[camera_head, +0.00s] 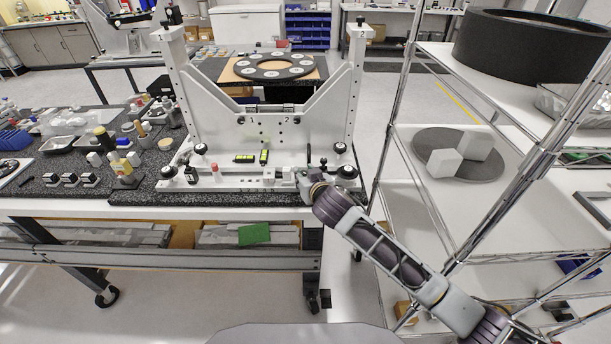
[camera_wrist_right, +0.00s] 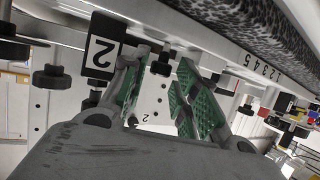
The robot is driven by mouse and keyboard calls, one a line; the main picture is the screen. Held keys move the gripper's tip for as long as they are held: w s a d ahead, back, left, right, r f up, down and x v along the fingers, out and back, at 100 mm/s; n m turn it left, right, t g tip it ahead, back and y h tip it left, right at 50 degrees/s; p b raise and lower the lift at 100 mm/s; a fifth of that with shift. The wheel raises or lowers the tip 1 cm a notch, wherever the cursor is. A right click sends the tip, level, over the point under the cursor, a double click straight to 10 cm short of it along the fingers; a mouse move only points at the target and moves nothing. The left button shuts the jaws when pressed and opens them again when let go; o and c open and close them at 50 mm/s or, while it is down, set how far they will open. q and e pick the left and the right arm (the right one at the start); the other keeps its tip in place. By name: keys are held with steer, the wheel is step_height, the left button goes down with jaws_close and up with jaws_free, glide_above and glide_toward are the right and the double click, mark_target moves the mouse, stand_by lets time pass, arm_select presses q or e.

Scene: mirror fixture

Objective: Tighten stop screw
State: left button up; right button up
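The white mirror fixture (camera_head: 270,130) stands on the dark speckled table, with labels 1 and 2 on its posts and panel. My right gripper (camera_head: 304,178) is at the front right corner of its base, small and partly hidden by its own wrist. In the right wrist view my right gripper (camera_wrist_right: 160,85) has two green-padded fingers spread apart. A small black screw knob (camera_wrist_right: 161,66) shows in the gap between the fingers; I cannot tell whether either finger touches it. I cannot tell which knob is the stop screw. My left gripper is in neither view.
Black knobs sit near the gripper, one at the fixture's right foot (camera_head: 347,172). A label block marked 2 (camera_wrist_right: 101,58) is close beside one finger. A wire shelf (camera_head: 440,180) stands right of the table. Bottles and small parts crowd the table's left side.

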jaws_close()
steer(key=shift+a+m+t+h+b, duration=0.15)
steer(key=shift+m+t+h+b, duration=0.05)
steer(key=shift+m+h, duration=0.7)
steer(key=shift+a+m+t+h+b, duration=0.2)
steer(key=shift+m+h, duration=0.5)
steer(key=shift+h, duration=0.3)
jaws_free()
steer(key=shift+d+n+g+y+p, duration=0.15)
steer(key=shift+d+n+y+p, duration=0.05)
steer(key=shift+n+y, duration=0.7)
steer(key=shift+d+n+g+y+p, duration=0.2)
steer(key=shift+n+y, duration=0.5)
steer(key=shift+y, duration=0.3)
